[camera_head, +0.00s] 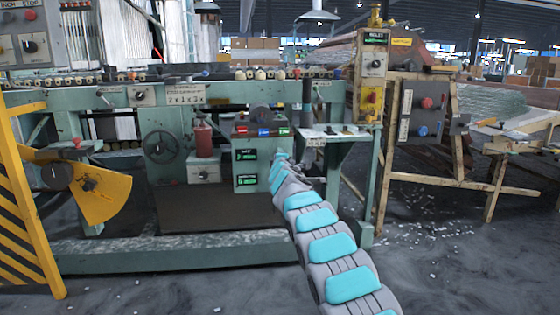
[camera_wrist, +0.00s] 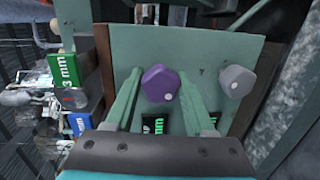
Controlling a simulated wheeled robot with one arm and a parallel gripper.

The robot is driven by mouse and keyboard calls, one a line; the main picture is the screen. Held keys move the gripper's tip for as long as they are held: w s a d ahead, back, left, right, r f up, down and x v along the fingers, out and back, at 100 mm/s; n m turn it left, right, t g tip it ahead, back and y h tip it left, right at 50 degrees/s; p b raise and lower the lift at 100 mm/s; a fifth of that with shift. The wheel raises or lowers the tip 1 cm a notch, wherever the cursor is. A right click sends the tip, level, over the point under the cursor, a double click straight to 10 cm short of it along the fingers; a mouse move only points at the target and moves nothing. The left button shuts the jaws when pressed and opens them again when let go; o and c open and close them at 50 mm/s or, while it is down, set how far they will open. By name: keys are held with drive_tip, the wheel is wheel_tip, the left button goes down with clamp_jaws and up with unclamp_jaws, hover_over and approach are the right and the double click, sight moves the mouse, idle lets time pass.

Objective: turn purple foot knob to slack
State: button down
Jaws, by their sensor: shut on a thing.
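In the wrist view the purple foot knob (camera_wrist: 158,81) is a faceted knob on a pale green panel (camera_wrist: 205,50). A white dot shows near its lower edge, right of centre. My gripper (camera_wrist: 160,86) has one green finger on each side of the knob and is shut on it. In the head view my arm reaches to the right side of a green box (camera_head: 246,158) with red, blue and green labels on top. My gripper is small there, and the purple knob is hidden.
A grey knob (camera_wrist: 237,81) with a white dot sits just right of my right finger. In the head view a small side table (camera_head: 325,132) is close right of my arm.

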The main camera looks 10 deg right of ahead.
drive_tip(key=shift+a+f+n, duration=0.1)
drive_tip(key=shift+f+n, duration=0.15)
drive_tip(key=shift+n, duration=0.25)
drive_tip(key=shift+c, duration=1.4)
unclamp_jaws()
drive_tip(key=shift+r, duration=0.1)
